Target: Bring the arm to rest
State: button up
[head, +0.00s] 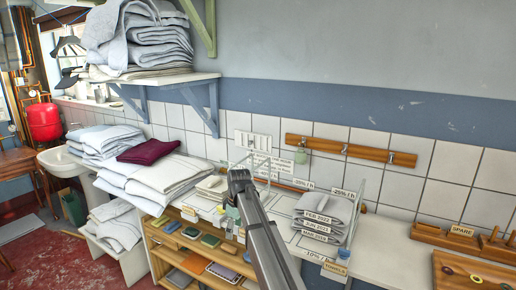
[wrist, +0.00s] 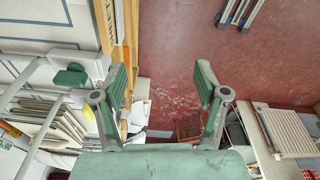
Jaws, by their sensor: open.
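My gripper (wrist: 160,76) shows in the wrist view with its two green-padded fingers spread wide apart. Nothing is between them; red floor shows through the gap. In the head view my arm reaches up from the bottom edge to above the worktop, in front of the wire rack. My gripper is mostly hidden behind the arm there, with only small parts perhaps showing beneath its end. In the wrist view the wooden worktop edge (wrist: 126,30) runs close beside the left finger; I cannot tell whether they touch.
Folded grey cloths (head: 322,213) with date labels lie on the worktop (head: 383,240) right of my arm. White linen stacks (head: 165,175) and a dark red cloth (head: 148,151) lie to the left. A wall shelf (head: 165,78) holds more linen. Red floor (head: 75,257) is open at lower left.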

jog(key=s+d+f+m+g, duration=0.1)
jog(key=s+d+f+m, duration=0.1)
jog(key=s+d+f, duration=0.7)
jog(key=s+d+f+m+g+h+p, duration=0.1)
jog(key=s+d+f+m, duration=0.2)
jog(key=s+f, duration=0.75)
jog(key=s+d+f+m+g, duration=0.2)
jog(key=s+d+f, duration=0.3)
jog(key=f, duration=1)
jog(key=s+d+f+m+g, duration=0.1)
jog(key=s+d+f+m, duration=0.1)
jog(key=s, duration=1)
jog(key=s+d+f+m+g+p, duration=0.1)
jog(key=s+d+f+m, duration=0.2)
jog(key=s, duration=0.9)
jog(key=s+d+f+m+g, duration=0.1)
jog(key=s+d+f, duration=0.3)
jog(key=s, duration=0.9)
jog(key=shift+d+f+m+g+p, duration=0.3)
jog(key=shift+f+m+p, duration=0.15)
jog(key=shift+m, duration=0.25)
